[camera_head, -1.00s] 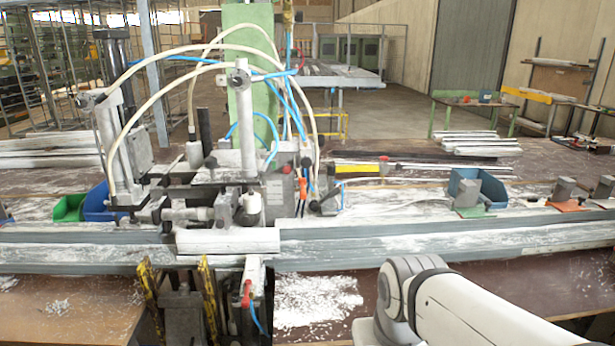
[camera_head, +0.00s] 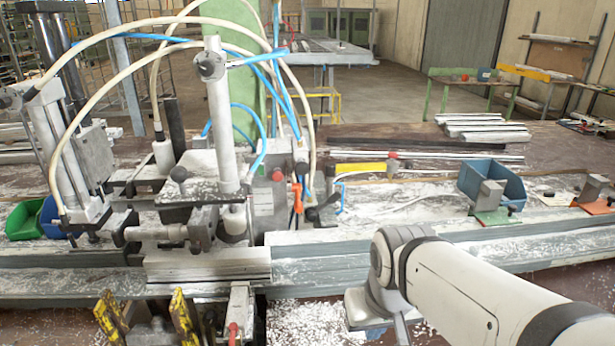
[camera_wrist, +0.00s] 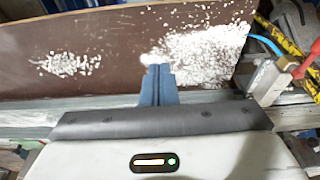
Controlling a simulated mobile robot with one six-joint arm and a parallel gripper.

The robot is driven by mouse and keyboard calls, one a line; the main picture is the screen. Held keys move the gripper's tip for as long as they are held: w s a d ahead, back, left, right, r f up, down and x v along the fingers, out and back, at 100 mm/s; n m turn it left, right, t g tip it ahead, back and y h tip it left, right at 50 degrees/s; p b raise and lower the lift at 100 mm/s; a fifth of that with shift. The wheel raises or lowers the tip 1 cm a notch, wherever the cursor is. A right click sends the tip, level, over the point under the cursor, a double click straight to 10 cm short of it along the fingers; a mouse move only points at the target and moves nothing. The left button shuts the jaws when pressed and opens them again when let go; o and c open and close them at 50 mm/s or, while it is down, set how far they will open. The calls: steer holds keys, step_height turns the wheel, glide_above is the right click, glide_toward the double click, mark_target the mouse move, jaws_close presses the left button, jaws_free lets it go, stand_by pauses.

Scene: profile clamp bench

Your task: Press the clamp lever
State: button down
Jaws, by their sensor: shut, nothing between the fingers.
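The clamp assembly (camera_head: 215,150) stands on the bench at the left middle of the head view, with a grey upright cylinder and white and blue hoses. A red-tipped lever (camera_head: 233,332) is at its lower front, and a red handle also shows at the right edge of the wrist view (camera_wrist: 303,66). An orange-red handle (camera_head: 296,197) stands on its right side. I cannot tell which one is the clamp lever. My gripper (camera_wrist: 158,84) has its blue-grey fingers together and empty, left of and apart from the red handle. The fingers are not clear in the head view.
Yellow-edged brackets (camera_head: 185,322) stand at the front left and show near the red handle in the wrist view (camera_wrist: 280,35). A long grey rail (camera_head: 470,245) crosses the bench. A blue bin (camera_head: 492,182) and small blocks stand to the right. White chips (camera_wrist: 200,45) litter the brown tabletop.

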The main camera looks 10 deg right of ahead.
steer(key=w+r+p, duration=0.3)
steer(key=w+r, duration=0.2)
steer(key=w, duration=0.2)
step_height(320, 180, up, 5)
steer(key=n+t+y+p, duration=0.1)
steer(key=n+y+p, duration=0.1)
steer(key=n+p, duration=0.5)
glide_above(327, 203)
steer(key=d+p, duration=0.2)
steer(key=d, duration=0.1)
steer(key=m, duration=0.2)
steer(key=shift+s+a+f, duration=0.1)
steer(key=shift+s+f, duration=0.05)
steer(key=shift+f, duration=0.05)
steer(key=p+x, duration=0.2)
steer(key=x, duration=0.8)
